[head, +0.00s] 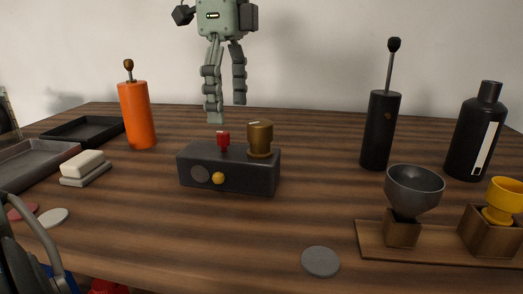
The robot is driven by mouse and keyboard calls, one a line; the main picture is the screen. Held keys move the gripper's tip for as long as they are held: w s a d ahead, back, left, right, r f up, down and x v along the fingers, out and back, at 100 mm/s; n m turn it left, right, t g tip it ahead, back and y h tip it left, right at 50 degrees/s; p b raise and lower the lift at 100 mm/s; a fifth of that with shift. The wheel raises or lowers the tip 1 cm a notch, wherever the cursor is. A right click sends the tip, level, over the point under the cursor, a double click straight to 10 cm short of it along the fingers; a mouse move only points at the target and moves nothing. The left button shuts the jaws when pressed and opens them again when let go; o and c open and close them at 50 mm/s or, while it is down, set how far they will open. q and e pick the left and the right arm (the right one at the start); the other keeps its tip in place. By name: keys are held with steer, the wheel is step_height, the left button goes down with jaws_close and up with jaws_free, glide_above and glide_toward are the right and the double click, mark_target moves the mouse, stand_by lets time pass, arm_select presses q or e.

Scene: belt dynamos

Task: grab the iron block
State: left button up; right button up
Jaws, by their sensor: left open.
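I cannot tell for certain which thing is the iron block. A dark grey box-shaped block (235,182) sits mid-table, with a red knob (223,139) and a brass knob (260,139) on top. At the left, an off-white block (84,163) lies on a thin grey slab (90,178). My left gripper (42,236) shows only in part at the lower left corner, open, nearer to me than these blocks and apart from them. The rest of it is cut off by the frame. My right gripper is not in view.
Dark trays (35,160) stand at the left, near an orange cylinder (138,116). A green robot-like figure (220,20) is at the back. A black lever cylinder (381,131), a black bottle (476,135) and a wooden stand with bowls (370,239) fill the right. A grey disc (320,261) lies in front.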

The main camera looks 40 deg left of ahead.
mark_target(230, 145)
arm_select(q)
steer(key=shift+w+f, duration=0.1)
steer(key=shift+w, duration=0.1)
steer(key=shift+f, duration=0.35)
steer(key=f, duration=0.2)
steer(key=s+f, duration=0.1)
steer(key=f, duration=0.2)
steer(key=shift+d+f, duration=0.15)
steer(key=shift+f, duration=0.65)
steer(key=c, duration=1.8)
steer(key=shift+r, duration=0.1)
jaws_close()
steer(key=shift+w, duration=0.1)
